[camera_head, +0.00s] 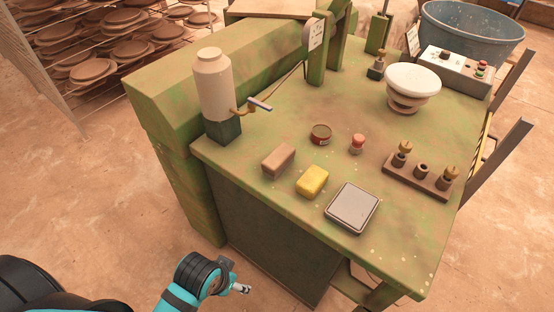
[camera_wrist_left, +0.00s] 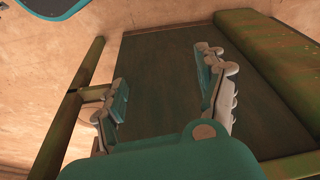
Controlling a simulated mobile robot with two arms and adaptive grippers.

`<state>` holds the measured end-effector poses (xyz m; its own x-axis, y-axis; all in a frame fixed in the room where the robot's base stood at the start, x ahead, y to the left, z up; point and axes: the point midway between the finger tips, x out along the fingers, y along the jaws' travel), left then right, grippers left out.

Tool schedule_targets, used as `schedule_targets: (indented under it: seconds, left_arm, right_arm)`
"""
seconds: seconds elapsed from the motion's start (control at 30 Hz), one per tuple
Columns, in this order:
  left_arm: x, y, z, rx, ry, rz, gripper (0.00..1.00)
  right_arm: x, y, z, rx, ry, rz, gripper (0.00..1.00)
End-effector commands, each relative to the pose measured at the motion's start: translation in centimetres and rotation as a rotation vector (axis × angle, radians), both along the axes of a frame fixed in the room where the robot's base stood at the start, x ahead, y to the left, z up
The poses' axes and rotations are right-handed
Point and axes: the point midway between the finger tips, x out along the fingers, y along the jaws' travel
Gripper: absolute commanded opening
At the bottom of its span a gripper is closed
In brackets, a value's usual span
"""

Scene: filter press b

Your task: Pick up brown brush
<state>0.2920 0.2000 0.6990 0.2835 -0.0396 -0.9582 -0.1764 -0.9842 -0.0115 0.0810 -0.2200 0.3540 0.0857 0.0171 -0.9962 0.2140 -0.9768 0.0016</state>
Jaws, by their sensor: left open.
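A brown block-shaped thing (camera_head: 278,160), which looks like the brown brush, lies on the green worktop near its left front edge. Bristles cannot be made out. My left gripper (camera_head: 240,288) is low in front of the worktop, below its edge and well apart from the brown brush. In the left wrist view the left gripper (camera_wrist_left: 165,88) is open and empty, with its two fingers spread before the dark side of the bench. The brush does not show in that view. My right gripper is in neither view.
A yellow sponge-like block (camera_head: 312,181) and a grey square scale (camera_head: 352,207) lie right of the brush. A bottle (camera_head: 213,85) stands behind left. A small tin (camera_head: 320,134), a red-topped piece (camera_head: 357,144) and a brown rack (camera_head: 420,176) are farther right. The worktop edge (camera_head: 245,200) lies between gripper and brush.

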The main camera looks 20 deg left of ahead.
Motion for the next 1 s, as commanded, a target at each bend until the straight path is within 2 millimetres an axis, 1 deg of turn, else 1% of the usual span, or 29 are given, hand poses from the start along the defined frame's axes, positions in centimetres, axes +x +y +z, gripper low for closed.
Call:
schedule_targets:
  seconds: [0.03, 0.07, 0.13, 0.2, 0.37, 0.57, 0.67, 0.77, 0.83, 0.9, 1.0]
  left_arm:
    - [0.6, -0.2, 1.9, -0.008, -0.021, -0.006, 0.73]
    - [0.9, -0.4, 3.0, -0.014, -0.03, -0.01, 0.73]
    - [2.1, -1.1, 5.9, -0.037, -0.06, -0.03, 0.73]
    - [3.4, -1.9, 7.7, -0.062, -0.078, -0.056, 0.73]
    - [6.3, -3.5, 10.2, -0.103, -0.106, -0.107, 0.73]
    - [10.4, -5.0, 12.8, -0.132, -0.129, -0.176, 0.73]
    - [13.0, -5.5, 14.6, -0.135, -0.136, -0.211, 0.73]
    - [16.1, -5.4, 17.2, -0.124, -0.138, -0.24, 0.73]
    - [18.4, -4.8, 19.6, -0.107, -0.133, -0.248, 0.73]
    - [20.4, -4.0, 22.1, -0.087, -0.126, -0.245, 0.73]
    - [22.4, -2.6, 25.3, -0.063, -0.114, -0.224, 0.73]
  right_arm:
    - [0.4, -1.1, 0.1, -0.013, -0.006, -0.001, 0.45]
    - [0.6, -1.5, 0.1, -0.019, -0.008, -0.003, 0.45]
    - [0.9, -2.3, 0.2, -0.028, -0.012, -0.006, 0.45]
    - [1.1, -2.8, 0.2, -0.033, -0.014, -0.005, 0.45]
    - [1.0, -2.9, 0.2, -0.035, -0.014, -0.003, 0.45]
    - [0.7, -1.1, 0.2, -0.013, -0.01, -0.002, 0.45]
    - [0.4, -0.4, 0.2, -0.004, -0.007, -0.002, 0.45]
    - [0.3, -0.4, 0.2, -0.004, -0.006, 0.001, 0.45]
    - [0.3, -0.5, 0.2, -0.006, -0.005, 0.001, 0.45]
    - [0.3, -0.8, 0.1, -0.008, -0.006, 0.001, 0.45]
    - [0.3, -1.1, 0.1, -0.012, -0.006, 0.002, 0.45]
